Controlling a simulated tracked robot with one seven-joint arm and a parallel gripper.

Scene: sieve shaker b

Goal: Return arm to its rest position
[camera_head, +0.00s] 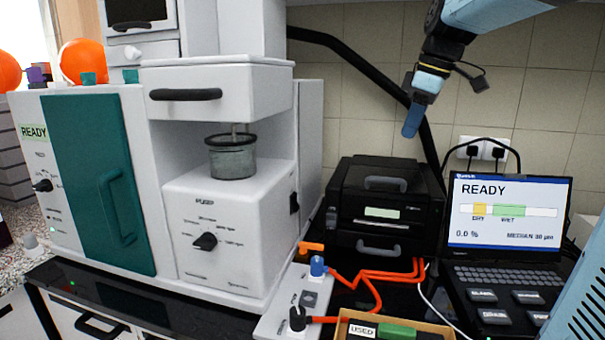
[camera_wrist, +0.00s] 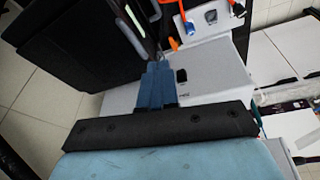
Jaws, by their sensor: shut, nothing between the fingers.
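My gripper (camera_head: 414,117) hangs in the upper right of the head view, in front of the tiled wall and above the black printer-like box. Its blue fingers are together and hold nothing. In the wrist view my gripper (camera_wrist: 157,68) points up the picture, with the fingers closed, and touches nothing that I can make out. My blue arm comes in from the top right of the head view.
A white machine (camera_head: 225,240) with a sieve cup (camera_head: 232,157) stands at left, beside a teal door (camera_head: 112,190). A black box (camera_head: 385,205) and a laptop reading READY (camera_head: 505,215) stand at right. Orange hoses (camera_head: 375,290) and a "USED" tray (camera_head: 345,318) lie in front.

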